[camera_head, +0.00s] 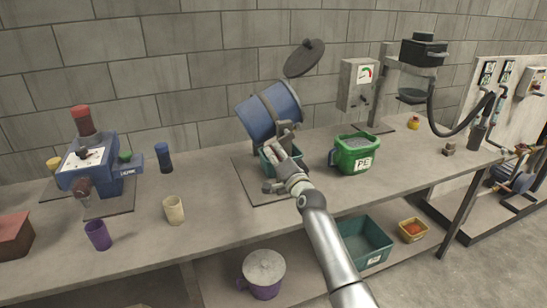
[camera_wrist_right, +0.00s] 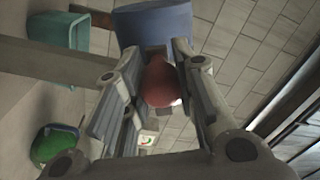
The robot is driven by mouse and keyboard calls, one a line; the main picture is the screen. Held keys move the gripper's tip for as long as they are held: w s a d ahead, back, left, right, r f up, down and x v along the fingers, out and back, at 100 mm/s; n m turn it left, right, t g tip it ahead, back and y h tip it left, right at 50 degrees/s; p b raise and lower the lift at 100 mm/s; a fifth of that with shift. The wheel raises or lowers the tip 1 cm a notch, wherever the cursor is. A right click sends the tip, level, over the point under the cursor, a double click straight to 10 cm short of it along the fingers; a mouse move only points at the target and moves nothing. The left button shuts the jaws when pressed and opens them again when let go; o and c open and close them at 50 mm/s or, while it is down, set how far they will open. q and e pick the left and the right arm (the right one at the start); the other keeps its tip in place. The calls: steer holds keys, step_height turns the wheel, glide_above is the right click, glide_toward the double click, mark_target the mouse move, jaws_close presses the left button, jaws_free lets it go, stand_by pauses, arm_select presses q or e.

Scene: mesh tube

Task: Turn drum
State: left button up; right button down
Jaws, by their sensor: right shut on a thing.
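The blue drum (camera_head: 268,111) sits tilted on a stand at the middle of the bench, and its blue side also shows at the top of the right wrist view (camera_wrist_right: 152,23). My right gripper (camera_head: 280,160) is just below and in front of the drum. In the right wrist view its fingers are closed on a rounded red-brown knob (camera_wrist_right: 160,82) close to the drum. The gripper hides this knob in the head view. How the knob joins the drum is hidden. My left gripper is not in view.
A dark round lid (camera_head: 304,58) is above the drum by the wall. A blue machine (camera_head: 88,170) and several cups are at left.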

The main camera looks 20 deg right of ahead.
steer(key=shift+a+r+m+p, duration=0.25)
steer(key=shift+r+m+p, duration=0.1)
steer(key=shift+r+m, duration=0.15)
steer(key=shift+a+r+m+p, duration=0.25)
steer(key=shift+r+m+p, duration=0.1)
steer(key=shift+r+m, duration=0.15)
step_height(320, 180, up, 2)
steer(key=m+p, duration=0.2)
steer(key=m, duration=0.1)
steer(key=shift+r+m+h+p, duration=0.3)
steer(key=shift+r+m+p, duration=0.35)
steer(key=shift+m+p, duration=0.25)
steer(key=r+m+p, duration=0.1)
steer(key=m, duration=0.1)
steer(key=d+r+m+p, duration=0.1)
steer(key=m+p, duration=0.1)
steer(key=shift+w+d+r+m+p, duration=0.1)
steer(key=shift+d+r+m+p, duration=0.1)
steer(key=shift+r+m+p, duration=0.15)
steer(key=shift+d+r+m+h+p, duration=0.25)
steer(key=shift+d+m+h+p, duration=0.15)
steer(key=shift+m, duration=0.35)
steer(key=c, duration=1.4)
jaws_free()
steer(key=shift+c, duration=0.2)
steer(key=shift+o, duration=1.5)
steer(key=shift+f, duration=0.2)
